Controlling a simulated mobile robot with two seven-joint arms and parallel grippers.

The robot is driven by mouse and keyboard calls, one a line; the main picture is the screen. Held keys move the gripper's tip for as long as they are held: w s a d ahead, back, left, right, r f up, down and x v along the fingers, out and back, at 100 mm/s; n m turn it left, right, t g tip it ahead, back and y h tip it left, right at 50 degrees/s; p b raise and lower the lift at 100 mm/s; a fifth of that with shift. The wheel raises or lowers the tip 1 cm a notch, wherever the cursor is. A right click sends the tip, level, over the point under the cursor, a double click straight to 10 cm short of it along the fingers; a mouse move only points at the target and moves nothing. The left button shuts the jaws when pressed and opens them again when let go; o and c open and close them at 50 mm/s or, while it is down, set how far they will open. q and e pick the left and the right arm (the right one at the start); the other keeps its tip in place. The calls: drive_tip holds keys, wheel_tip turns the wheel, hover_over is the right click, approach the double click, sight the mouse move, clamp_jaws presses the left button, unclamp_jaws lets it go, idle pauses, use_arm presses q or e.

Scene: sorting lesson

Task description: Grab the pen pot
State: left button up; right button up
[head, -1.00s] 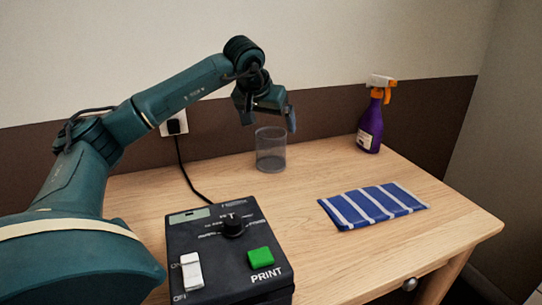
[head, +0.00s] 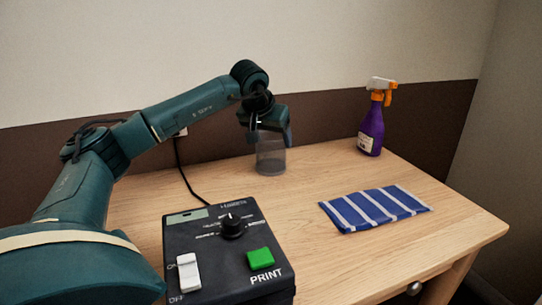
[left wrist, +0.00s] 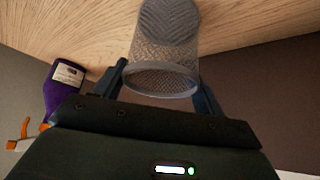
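The pen pot (head: 271,160) is a grey mesh cup standing upright at the back of the table, near the wall. It looks empty. My left gripper (head: 270,140) is lowered over its top from above. In the left wrist view the pot (left wrist: 165,50) lies between the two spread fingers of the left gripper (left wrist: 160,85), one at each side of its rim. The fingers look open; a gap shows at the left finger. My right gripper is in neither view.
A black printer box (head: 225,265) with a dial and green button stands at the front left. A striped blue cloth (head: 375,208) lies to the right. A purple spray bottle (head: 371,130) stands at the back right. The table (head: 300,250) between them is clear.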

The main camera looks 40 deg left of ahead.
use_arm(q)
drive_tip(key=c, duration=0.7)
